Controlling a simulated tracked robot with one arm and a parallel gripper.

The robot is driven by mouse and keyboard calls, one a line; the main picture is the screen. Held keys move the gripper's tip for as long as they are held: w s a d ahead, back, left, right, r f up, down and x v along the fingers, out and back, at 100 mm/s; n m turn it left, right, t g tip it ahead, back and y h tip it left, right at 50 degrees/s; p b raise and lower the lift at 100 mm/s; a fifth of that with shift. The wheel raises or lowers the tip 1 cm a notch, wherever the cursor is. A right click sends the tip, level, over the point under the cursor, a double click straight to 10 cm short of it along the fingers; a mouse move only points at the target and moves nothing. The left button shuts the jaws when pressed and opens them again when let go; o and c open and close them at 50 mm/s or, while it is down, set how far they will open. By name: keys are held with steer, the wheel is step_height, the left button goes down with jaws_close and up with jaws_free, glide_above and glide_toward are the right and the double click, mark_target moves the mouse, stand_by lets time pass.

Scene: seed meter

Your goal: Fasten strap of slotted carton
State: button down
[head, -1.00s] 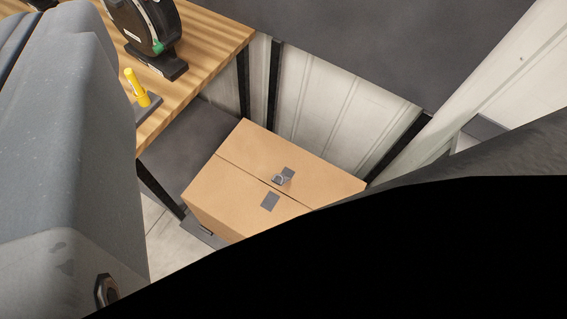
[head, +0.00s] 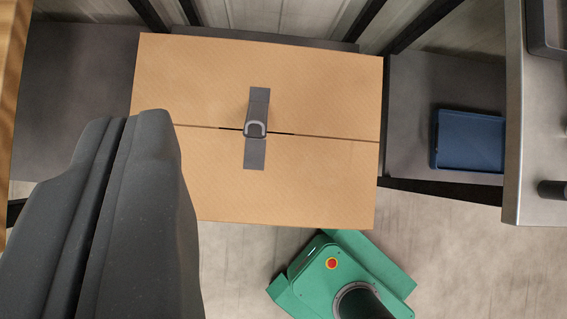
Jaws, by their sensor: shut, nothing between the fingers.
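The slotted carton (head: 320,85) is a brown box seen from above, with a seam across its top and a short dark slot in the seam near the middle. A dark grey strap (head: 259,100) lies on the far half of the top, and a grey metal ring (head: 256,129) sits at its end over the seam. A dark grey patch (head: 254,155) lies on the near half, just below the ring. My gripper (head: 125,120) shows large and dark grey at the left, shut and empty. It hides the carton's near left corner, and I cannot tell its height above the box.
The carton rests on a low dark shelf (head: 75,90) among black posts. A blue tray (head: 468,140) lies to the right, beside a grey worktop (head: 535,170). A wooden table edge (head: 12,85) is at far left. Pale floor shows in front, with my green base there.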

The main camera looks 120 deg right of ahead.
steer(key=d+f+m+g, duration=0.2)
steer(key=d+f, duration=0.1)
steer(key=f, duration=0.6)
steer(key=d+f+m+g, duration=0.1)
steer(key=d+f+g, duration=0.1)
steer(key=f, duration=0.7)
glide_above(258, 129)
steer(key=f, duration=0.7)
steer(key=f+p, duration=0.1)
steer(key=f, duration=0.3)
steer(key=shift+w+d, duration=0.1)
steer(key=shift+d, duration=0.25)
steer(key=shift+a+f, duration=0.35)
steer(key=shift+f, duration=0.5)
